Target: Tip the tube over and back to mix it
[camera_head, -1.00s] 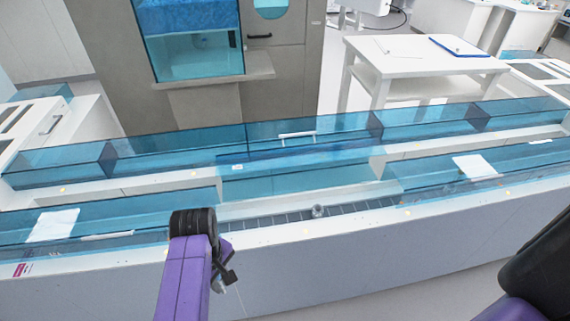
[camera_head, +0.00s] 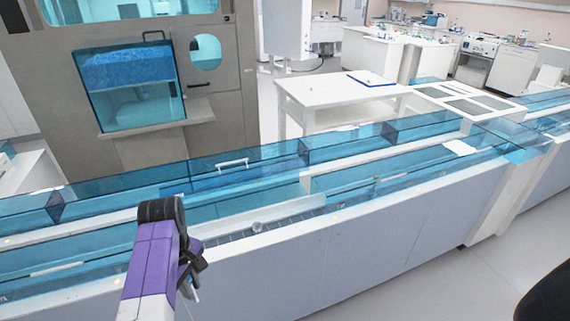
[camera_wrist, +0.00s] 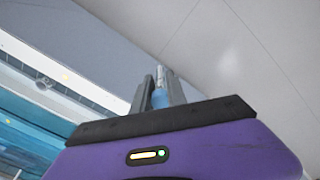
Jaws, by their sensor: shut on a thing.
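The tube (camera_wrist: 159,97) is slim, with a blue part low between the fingers and a pale end pointing away in the wrist view. My gripper (camera_wrist: 160,92) is shut on it, one grey finger on each side. In the head view my gripper (camera_head: 190,268) is dark, at the end of my purple arm, in front of the bench's front face. A small pale end of the tube (camera_head: 195,294) shows below the fingers there. Most of the tube is hidden, and its exact tilt is hard to tell.
A long white bench with blue clear covers (camera_head: 400,185) runs across the view. A small round holder (camera_head: 258,227) stands on the dark track (camera_head: 285,223), in the uncovered stretch right of my gripper. A white table (camera_head: 340,92) stands behind.

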